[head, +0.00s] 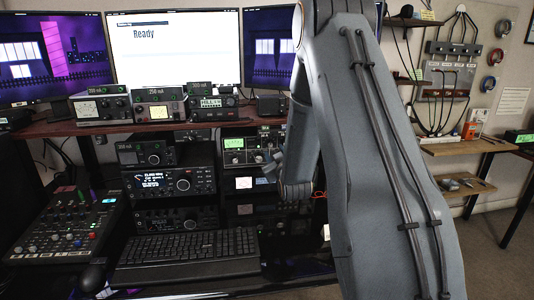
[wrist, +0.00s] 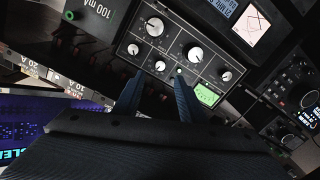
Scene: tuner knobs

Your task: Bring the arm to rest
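My arm stretches large across the right half of the head view, and my gripper (head: 272,168) is at its far end, in front of the tuner (head: 237,150) with a green-lit meter. In the wrist view my gripper (wrist: 154,88) shows two dark blue fingers, spread apart with nothing between them. The tuner (wrist: 136,54) is ahead of the fingertips, with several light round knobs and its green meter (wrist: 207,95). The fingertips overlap the panel's lower edge in that view; I cannot tell whether they touch it.
Stacked radios (head: 160,182) stand left of the gripper. A keyboard (head: 188,252) and a mixer (head: 66,222) lie on the desk below. A shelf (head: 60,129) carries meter boxes under several monitors (head: 172,47). Open floor (head: 492,245) shows at the right.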

